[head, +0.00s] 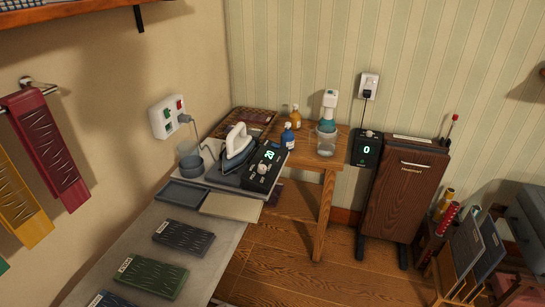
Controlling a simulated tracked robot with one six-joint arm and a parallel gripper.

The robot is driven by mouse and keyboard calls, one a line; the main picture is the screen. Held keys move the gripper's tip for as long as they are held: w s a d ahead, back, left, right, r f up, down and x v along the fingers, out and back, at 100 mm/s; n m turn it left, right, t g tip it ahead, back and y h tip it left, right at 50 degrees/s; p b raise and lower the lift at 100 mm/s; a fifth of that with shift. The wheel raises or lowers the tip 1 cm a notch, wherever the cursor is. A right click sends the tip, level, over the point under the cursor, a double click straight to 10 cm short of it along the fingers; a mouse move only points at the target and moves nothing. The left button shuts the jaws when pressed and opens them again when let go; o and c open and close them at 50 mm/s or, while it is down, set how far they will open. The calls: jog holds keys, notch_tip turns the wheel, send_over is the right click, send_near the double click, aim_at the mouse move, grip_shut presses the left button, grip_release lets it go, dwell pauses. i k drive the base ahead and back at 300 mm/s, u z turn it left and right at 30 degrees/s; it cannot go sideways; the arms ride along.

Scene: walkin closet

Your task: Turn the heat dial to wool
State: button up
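A black control box (270,157) lies tilted on the ironing station beside the iron. It has a lit green display and a round light-coloured dial (262,169). The marks around the dial are too small to read, so I cannot tell which setting it points to. The white and blue-grey iron (238,146) stands just left of the box. My gripper is not in view.
A pale pad (232,206) and dark tray (182,193) lie in front of the station. Folded dark cloths (184,236) lie on the counter. Bottles (289,136) stand behind the box.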

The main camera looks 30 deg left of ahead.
aim_at(261, 168)
jog(key=i, duration=1.15)
jog(key=u, duration=3)
jog(key=i, duration=0.55)
jog(key=z, duration=0.1)
